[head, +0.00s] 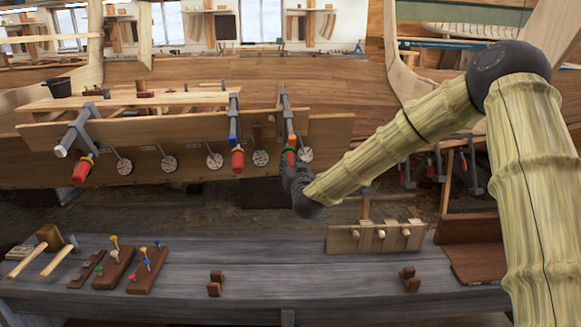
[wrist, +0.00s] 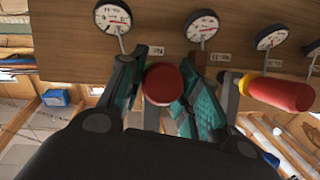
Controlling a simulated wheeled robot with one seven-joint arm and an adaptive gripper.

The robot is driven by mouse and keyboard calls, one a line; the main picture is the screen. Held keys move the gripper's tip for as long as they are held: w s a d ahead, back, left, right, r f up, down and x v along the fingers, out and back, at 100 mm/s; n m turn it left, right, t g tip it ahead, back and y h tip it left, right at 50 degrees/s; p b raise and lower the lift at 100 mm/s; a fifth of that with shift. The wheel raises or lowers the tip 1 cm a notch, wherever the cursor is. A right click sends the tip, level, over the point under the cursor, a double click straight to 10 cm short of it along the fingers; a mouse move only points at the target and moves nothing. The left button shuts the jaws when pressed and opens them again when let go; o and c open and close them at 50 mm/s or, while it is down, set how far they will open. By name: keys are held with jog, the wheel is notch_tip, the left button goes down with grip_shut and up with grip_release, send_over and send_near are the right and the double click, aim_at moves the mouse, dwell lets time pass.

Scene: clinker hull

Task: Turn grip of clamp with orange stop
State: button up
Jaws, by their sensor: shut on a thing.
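Three bar clamps hang on the plank edge in the head view. The right clamp (head: 285,103) has a small orange-red piece (head: 291,140) low on it, which looks like its stop, above a green part. My gripper (head: 290,165) reaches up to its lower end and hides most of the grip. In the wrist view the round end of a red grip (wrist: 163,84) sits between the teal fingers of my gripper (wrist: 164,72), which are shut on it. The middle clamp (head: 234,108) has a blue piece and a red grip (head: 238,161). The left clamp (head: 78,130) has a red grip with a yellow collar.
Several dial gauges (head: 214,160) hang along the plank close to the clamps. Another red grip with a yellow collar (wrist: 280,92) is right of my fingers in the wrist view. A grey bench (head: 170,285) below holds a mallet, pegged blocks and a wooden rack (head: 345,239).

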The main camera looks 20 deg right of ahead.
jog(key=m+y+b, duration=0.2)
jog(key=y+b, duration=0.1)
jog(key=shift+d+f+t, duration=0.15)
jog(key=shift+f+t, duration=0.05)
jog(key=shift+t, duration=0.2)
jog(key=shift+r+m+t+y+b, duration=0.15)
jog(key=shift+m+t+y+b, duration=0.15)
jog(key=shift+m+y+b, duration=0.8)
jog(key=o, duration=1)
jog(key=shift+o, duration=0.2)
jog(key=shift+s, duration=0.1)
jog(key=v, duration=1.1)
jog(key=shift+s, duration=0.4)
